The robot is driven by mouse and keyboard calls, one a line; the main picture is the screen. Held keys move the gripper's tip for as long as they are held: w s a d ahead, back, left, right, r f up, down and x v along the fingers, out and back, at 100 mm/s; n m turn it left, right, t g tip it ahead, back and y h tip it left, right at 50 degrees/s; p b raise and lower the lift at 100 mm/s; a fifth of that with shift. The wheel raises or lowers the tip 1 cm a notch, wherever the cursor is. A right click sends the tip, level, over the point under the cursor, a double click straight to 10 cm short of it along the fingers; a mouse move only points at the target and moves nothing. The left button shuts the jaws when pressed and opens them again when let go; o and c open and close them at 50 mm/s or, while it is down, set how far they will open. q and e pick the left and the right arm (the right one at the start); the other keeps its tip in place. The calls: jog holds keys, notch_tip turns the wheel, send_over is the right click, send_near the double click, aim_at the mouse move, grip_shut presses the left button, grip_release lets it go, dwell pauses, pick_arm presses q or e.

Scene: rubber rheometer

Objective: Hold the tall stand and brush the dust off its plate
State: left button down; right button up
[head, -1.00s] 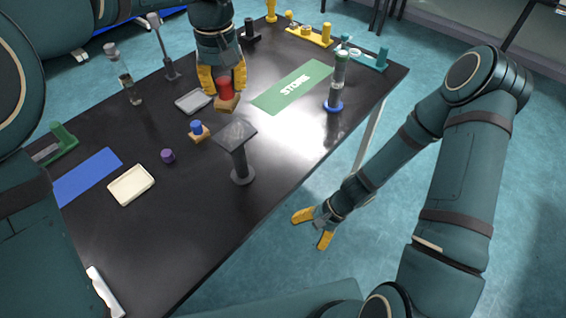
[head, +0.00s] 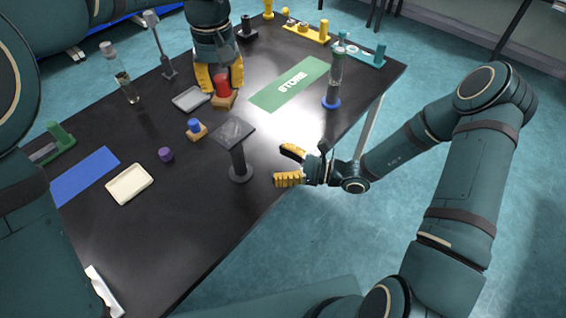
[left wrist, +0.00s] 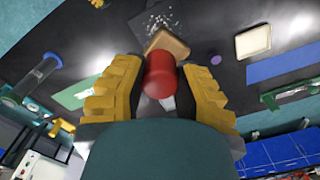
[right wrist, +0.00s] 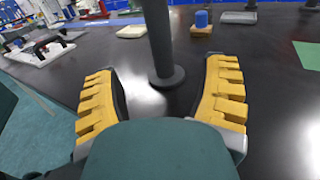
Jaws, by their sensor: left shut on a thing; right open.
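The tall stand has a dark post on a round base and a square tilted plate (head: 233,133) with pale dust specks on top. My left gripper (head: 221,90) is shut on the red handle (head: 222,84) of a brush with a wooden block, beyond the plate. In the left wrist view the handle (left wrist: 160,76) and wooden block (left wrist: 167,43) sit between the fingers, and the dusty plate (left wrist: 160,17) shows past the block. My right gripper (head: 287,165) is open at the table's near edge, pointing at the stand. In the right wrist view the post (right wrist: 160,40) stands ahead between the open fingers, apart from them.
A blue-knobbed wooden block (head: 196,130), a purple piece (head: 165,154) and a cream tray (head: 129,184) lie left of the stand. A grey tray (head: 190,98) is behind. A green STORE mat (head: 290,84) and a clear tube on a blue base (head: 332,101) are right.

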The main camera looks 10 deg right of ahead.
aim_at(237, 156)
jog(key=x, duration=1.1)
jog(key=shift+w+a, duration=0.1)
jog(key=shift+a, duration=0.15)
grip_shut()
